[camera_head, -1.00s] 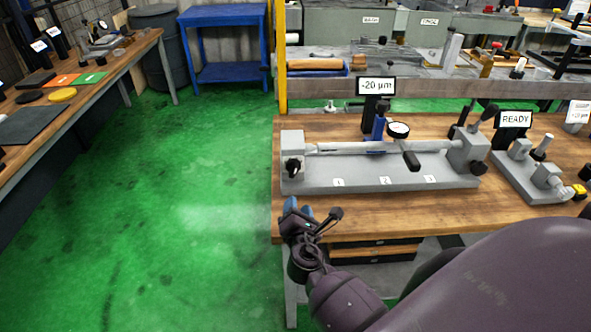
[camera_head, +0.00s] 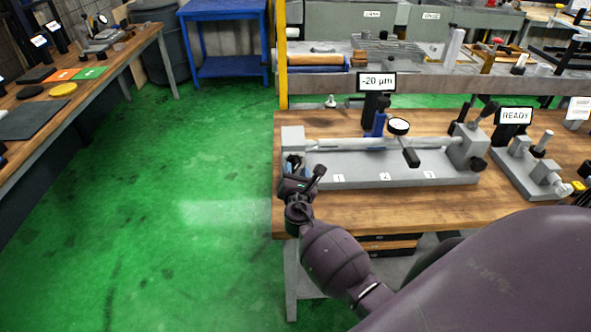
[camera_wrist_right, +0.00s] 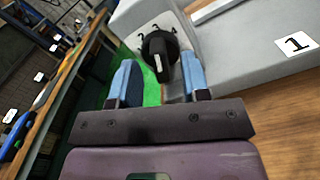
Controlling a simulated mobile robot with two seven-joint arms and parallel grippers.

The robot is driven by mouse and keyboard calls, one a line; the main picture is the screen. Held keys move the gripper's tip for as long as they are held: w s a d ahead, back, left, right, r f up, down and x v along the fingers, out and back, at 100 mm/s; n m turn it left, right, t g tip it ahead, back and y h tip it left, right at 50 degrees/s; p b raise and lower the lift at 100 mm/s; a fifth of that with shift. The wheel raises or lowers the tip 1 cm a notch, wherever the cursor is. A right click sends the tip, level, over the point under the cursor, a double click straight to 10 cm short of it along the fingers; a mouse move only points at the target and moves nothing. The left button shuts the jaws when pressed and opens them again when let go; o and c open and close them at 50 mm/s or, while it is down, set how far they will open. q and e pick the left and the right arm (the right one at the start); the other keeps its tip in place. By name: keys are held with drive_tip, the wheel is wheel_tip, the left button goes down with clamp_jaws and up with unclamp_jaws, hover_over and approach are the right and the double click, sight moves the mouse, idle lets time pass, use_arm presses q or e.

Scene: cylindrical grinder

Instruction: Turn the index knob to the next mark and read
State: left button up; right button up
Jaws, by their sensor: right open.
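The black index knob (camera_wrist_right: 160,56) sits on the grey end block of the fixture, with small marks around its upper rim. In the head view my right gripper hides the knob. My right gripper (camera_wrist_right: 160,77) is open, its blue fingers on either side of the knob's near part; I cannot tell whether they touch it. In the head view the right gripper (camera_head: 294,166) is at the left end of the grey fixture (camera_head: 355,172). A display (camera_head: 376,82) reads -20 µm, with a dial gauge (camera_head: 399,126) below it. My left gripper is out of view.
A READY sign (camera_head: 515,115) and a smaller grey fixture (camera_head: 530,172) stand to the right on the wooden bench. The green floor (camera_head: 190,240) is clear on the left. A blue cart (camera_head: 222,40) stands behind.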

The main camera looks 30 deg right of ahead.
drive_tip(key=shift+w+d, duration=0.25)
drive_tip(key=shift+w, duration=0.15)
clamp_jaws()
